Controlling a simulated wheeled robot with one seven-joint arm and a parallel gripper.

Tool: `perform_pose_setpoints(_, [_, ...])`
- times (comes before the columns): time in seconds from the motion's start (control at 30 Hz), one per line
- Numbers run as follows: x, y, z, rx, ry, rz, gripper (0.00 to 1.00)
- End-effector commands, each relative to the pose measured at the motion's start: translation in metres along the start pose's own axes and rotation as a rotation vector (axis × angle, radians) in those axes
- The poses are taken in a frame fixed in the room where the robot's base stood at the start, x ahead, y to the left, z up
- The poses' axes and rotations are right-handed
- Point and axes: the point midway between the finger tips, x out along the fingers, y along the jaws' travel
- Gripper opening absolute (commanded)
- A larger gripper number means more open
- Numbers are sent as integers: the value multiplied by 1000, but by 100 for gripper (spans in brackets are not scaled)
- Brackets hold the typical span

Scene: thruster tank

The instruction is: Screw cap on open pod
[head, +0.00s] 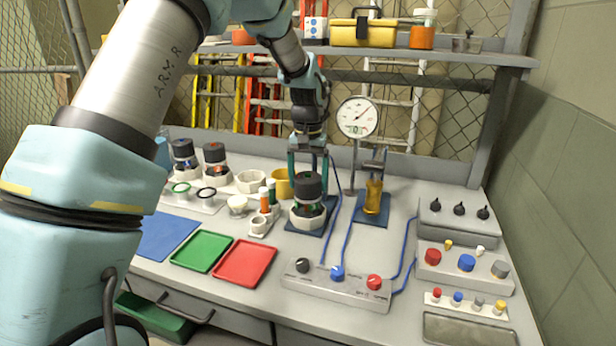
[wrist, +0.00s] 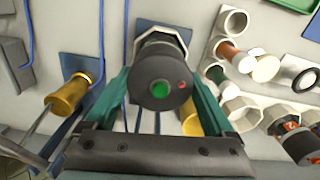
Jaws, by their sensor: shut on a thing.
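A dark cap (head: 308,184) sits at the top of a pod (head: 308,208), which stands upright in a white holder on a blue pad. My gripper (head: 308,178) comes down from above with its green fingers on both sides of the cap, shut on it. In the wrist view the round cap (wrist: 160,82), with a green dot and a small red mark, lies between the fingers and hides most of the pod. The cap looks level and in line with the pod; I cannot tell whether the thread is engaged.
Two capped pods (head: 184,155) (head: 216,160) stand at the back left. A yellow mug (head: 282,184) is close behind the holder. A dial gauge (head: 358,117) and yellow cylinder (head: 373,196) stand to the right. A control box (head: 338,286) with blue cables and a red tray (head: 245,261) lie in front.

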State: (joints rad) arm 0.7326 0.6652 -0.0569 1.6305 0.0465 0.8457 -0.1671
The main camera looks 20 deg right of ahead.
Motion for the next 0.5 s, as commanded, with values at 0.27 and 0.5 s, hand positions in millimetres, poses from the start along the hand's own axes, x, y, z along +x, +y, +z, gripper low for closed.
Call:
perform_pose_setpoints(0.27, [-2,-1,1,417,-4,1,40])
perform_pose_setpoints(0.5, [0,-2,0,622,-2,-1,40])
